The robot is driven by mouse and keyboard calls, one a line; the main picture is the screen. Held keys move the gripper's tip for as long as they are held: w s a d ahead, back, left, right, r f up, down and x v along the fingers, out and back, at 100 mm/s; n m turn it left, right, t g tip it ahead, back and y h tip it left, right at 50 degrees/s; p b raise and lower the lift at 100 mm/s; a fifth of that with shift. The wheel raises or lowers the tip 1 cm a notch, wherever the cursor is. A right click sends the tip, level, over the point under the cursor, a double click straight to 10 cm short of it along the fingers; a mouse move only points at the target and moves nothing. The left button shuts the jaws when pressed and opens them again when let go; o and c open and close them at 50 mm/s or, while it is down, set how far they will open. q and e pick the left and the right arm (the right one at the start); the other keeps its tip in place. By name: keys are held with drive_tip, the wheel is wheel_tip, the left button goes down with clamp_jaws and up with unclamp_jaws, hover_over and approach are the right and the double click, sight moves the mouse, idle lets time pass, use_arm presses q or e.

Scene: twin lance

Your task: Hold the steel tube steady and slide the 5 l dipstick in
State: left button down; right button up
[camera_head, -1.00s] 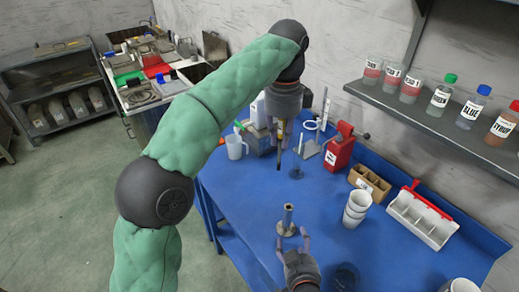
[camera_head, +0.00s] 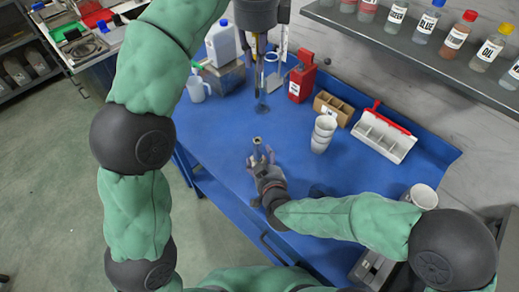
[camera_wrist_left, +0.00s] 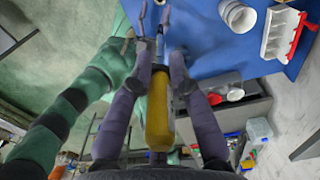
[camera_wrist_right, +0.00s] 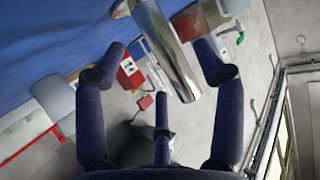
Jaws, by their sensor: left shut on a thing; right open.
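The steel tube (camera_head: 257,148) stands upright on the blue bench in the head view. My right gripper (camera_head: 260,158) is open, with its fingers on either side of the tube. In the right wrist view the shiny tube (camera_wrist_right: 165,50) lies between the spread fingers (camera_wrist_right: 165,65). My left gripper (camera_head: 258,40) is higher and further back, shut on the dipstick. The dipstick's yellow handle (camera_wrist_left: 158,112) shows between the fingers in the left wrist view. Its dark rod (camera_head: 257,78) hangs down above the bench, apart from the tube; its tip is hard to make out.
White cups (camera_head: 322,133), a cardboard divider box (camera_head: 333,107), a red can (camera_head: 301,80) and a white tray (camera_head: 383,137) stand to the right. A jug (camera_head: 197,89) stands at the back left. A bottle shelf (camera_head: 420,45) overhangs at upper right. Bench left of the tube is clear.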

sight(261, 155)
drive_tip(key=shift+x, duration=2.6)
drive_tip(key=shift+c, duration=0.2)
drive_tip(key=c, duration=1.3)
use_arm(q)
wheel_tip(261, 155, down, 10)
drive_tip(key=m, duration=0.5)
drive_tip(key=shift+r, duration=0.2)
